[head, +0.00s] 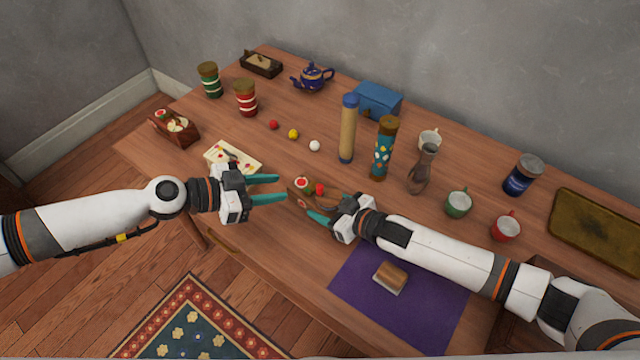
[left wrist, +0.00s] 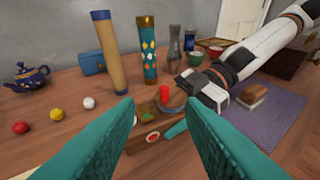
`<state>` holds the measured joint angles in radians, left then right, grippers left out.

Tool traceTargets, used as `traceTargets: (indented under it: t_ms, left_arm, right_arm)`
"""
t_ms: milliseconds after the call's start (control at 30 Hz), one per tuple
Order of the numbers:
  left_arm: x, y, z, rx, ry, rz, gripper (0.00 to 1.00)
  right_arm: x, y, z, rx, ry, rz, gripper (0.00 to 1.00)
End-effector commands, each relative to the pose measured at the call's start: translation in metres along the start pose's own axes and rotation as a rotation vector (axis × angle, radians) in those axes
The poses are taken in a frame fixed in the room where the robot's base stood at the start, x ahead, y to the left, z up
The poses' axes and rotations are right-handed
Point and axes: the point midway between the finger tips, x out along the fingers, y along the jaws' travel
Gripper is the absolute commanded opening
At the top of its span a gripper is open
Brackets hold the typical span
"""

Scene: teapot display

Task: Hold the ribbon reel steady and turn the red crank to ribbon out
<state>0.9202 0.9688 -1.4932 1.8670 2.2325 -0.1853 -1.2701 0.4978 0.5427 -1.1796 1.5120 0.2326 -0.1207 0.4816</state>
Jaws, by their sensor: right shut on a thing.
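The ribbon reel (head: 297,199) is a small wooden box with a red-and-white round mark, near the table's front edge. It also shows in the left wrist view (left wrist: 142,143). The red crank (head: 319,189) stands up from its top as a red knob, also clear in the left wrist view (left wrist: 163,93). My right gripper (head: 314,207) is shut on the reel from the right; one teal finger lies along its front and the other is mostly hidden. My left gripper (head: 282,187) is open and empty, just left of the reel, its fingers pointing towards it.
Behind the reel stand a tan tube (head: 347,130), a patterned teal tube (head: 383,150) and a brown bottle (head: 421,170). Three small balls lie further back left. A patterned card (head: 215,156) is behind my left gripper. A purple mat (head: 430,310) lies at the front right.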

Motion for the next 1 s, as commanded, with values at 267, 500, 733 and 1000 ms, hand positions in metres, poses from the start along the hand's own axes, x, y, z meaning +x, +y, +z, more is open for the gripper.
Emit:
traceTargets:
  t_ms: [267, 500, 733, 1000]
  left_arm:
    - [0.020, -0.005, -0.001, -0.038, 0.000, -0.022, 0.36]
    - [0.069, -0.006, -0.001, -0.037, 0.001, -0.021, 0.36]
    - [0.105, -0.007, -0.002, -0.037, 0.002, -0.019, 0.36]
    - [0.118, -0.006, -0.002, -0.037, 0.002, -0.018, 0.36]
  right_arm:
    - [0.000, 0.000, 0.000, -0.001, -0.001, 0.000, 0.26]
    - [0.000, 0.000, 0.000, -0.001, -0.001, 0.000, 0.26]
    - [0.000, 0.000, 0.000, 0.000, -0.001, 0.000, 0.26]
    - [0.000, 0.000, 0.000, 0.000, -0.001, 0.000, 0.26]
